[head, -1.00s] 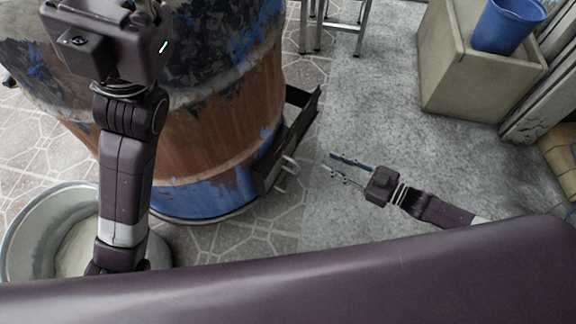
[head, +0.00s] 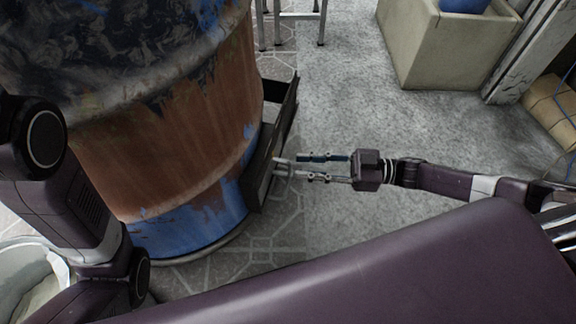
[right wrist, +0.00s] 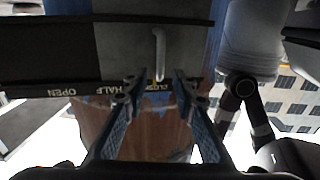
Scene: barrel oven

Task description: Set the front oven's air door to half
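The front oven is a rusty barrel with worn blue paint (head: 190,140) on the left of the head view. Its air door is a dark metal slide and frame (head: 262,165) low on the barrel's right side, with a pale handle (head: 281,163). In the right wrist view the labels OPEN, HALF and CLOSED show upside down on the dark frame (right wrist: 45,50); the handle (right wrist: 159,50) stands by CLOSED. My right gripper (head: 302,167) is open, its fingertips pointing at the handle and close to it. In the wrist view the handle appears between the fingers, without clear contact. My left gripper is out of view.
A pale basin (head: 25,275) stands at lower left. A metal stand (head: 290,18) is behind the barrel. A square planter (head: 435,50) with a blue container (head: 464,5) is at upper right. The grey floor right of the barrel is clear.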

